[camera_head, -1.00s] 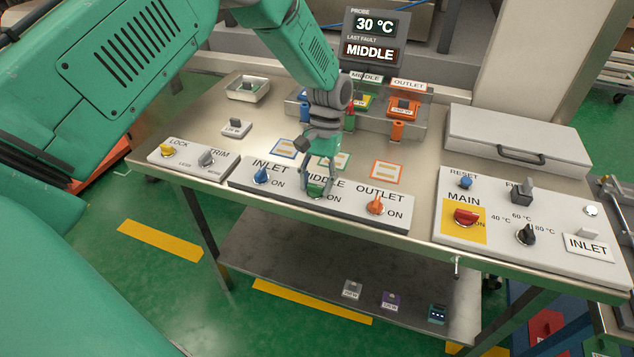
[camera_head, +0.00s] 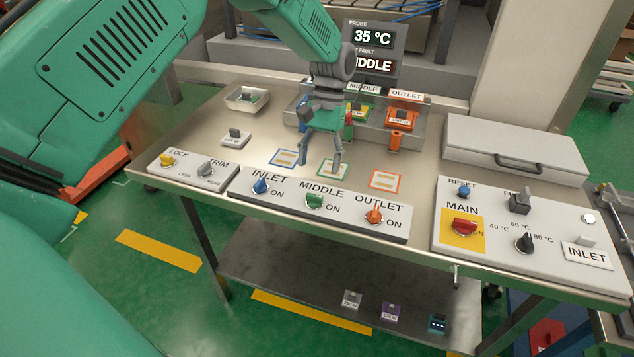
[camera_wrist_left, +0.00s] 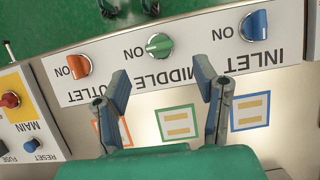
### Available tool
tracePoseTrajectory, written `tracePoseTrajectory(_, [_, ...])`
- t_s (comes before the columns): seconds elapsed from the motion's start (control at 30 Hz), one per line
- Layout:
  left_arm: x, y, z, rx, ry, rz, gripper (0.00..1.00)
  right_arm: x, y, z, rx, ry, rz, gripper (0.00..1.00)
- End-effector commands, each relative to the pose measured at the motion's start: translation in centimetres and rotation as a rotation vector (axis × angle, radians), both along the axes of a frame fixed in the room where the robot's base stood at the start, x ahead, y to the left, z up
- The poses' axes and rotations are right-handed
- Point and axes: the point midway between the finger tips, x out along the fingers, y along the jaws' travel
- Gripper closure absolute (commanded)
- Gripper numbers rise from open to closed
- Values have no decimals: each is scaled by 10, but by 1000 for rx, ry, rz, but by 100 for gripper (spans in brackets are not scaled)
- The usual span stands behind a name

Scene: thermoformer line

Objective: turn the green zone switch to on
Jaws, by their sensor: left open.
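The green zone switch (camera_head: 314,201) is the middle knob on the white zone panel (camera_head: 390,231), labelled MIDDLE. It also shows in the left wrist view (camera_wrist_left: 159,45). Its handle lies roughly sideways, seemingly along the line to its ON mark, unlike the more upright blue knob. My left gripper (camera_head: 320,166) is open and empty, above the table just behind the panel. In the left wrist view its fingers (camera_wrist_left: 162,80) are spread apart, with the green switch beyond them, not touched. My right gripper is not in view.
The blue INLET knob (camera_head: 260,186) and orange OUTLET knob (camera_head: 374,215) flank the green switch. The MAIN panel (camera_head: 570,274) is on the right, the LOCK/TRIM panel (camera_head: 188,171) on the left. A display (camera_head: 372,48) reads 35 °C. Fuse holders stand behind the gripper.

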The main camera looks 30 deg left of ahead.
Motion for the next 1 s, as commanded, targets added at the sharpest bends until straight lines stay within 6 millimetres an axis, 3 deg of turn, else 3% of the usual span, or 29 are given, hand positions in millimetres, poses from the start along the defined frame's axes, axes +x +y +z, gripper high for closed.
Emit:
tracePoseTrajectory(0.1, [9, 2, 20, 0, -2, 0, 45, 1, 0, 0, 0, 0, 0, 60])
tracePoseTrajectory(0.3, [15, 3, 37, 0, -1, -1, 45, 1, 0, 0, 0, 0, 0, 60])
tracePoseTrajectory(1.0, [15, 3, 38, 0, 0, -1, 45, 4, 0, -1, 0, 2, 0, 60])
